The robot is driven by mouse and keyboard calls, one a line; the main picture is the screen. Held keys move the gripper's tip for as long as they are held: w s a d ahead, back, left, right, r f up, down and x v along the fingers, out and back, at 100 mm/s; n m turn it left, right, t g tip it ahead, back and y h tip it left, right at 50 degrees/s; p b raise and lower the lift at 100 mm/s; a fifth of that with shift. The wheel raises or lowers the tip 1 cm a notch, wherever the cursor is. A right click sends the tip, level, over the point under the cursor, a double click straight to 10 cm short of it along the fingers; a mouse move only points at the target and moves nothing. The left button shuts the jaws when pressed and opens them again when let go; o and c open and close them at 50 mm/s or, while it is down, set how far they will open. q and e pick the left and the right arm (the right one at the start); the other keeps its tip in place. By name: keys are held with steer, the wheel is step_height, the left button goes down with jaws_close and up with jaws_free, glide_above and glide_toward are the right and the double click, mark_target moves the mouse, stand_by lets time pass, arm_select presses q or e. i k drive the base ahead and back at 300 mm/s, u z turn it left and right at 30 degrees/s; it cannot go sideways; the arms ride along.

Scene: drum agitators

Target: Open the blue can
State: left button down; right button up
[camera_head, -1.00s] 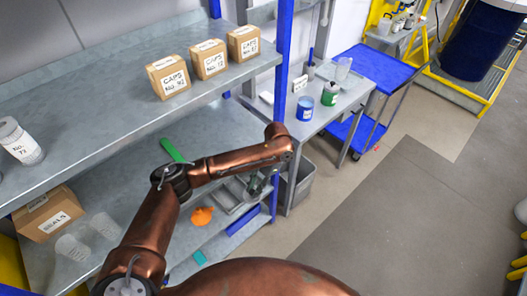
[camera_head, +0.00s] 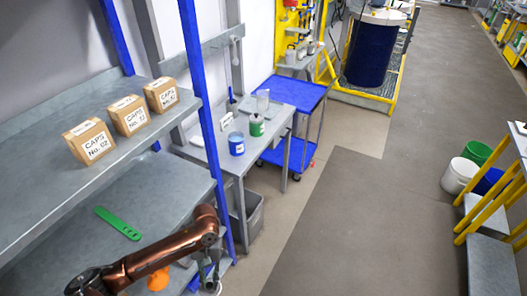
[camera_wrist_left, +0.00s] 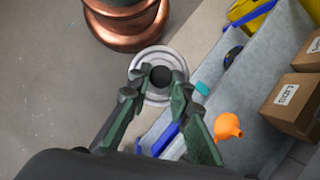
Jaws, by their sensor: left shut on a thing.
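The can does not show in that view. My right gripper is not in view.
A green can (camera_head: 257,125) stands behind the blue can. A blue cart (camera_head: 290,92) is beyond the table. The metal shelf (camera_head: 165,195) has a blue post (camera_head: 205,100), cap boxes (camera_head: 129,115) and a green strip (camera_head: 118,223).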

mark_target(236, 139)
steer(key=z, duration=0.05)
steer(key=k, duration=0.3)
steer(key=z, duration=1.2)
steer(key=i, duration=1.7)
steer(key=u, duration=0.9)
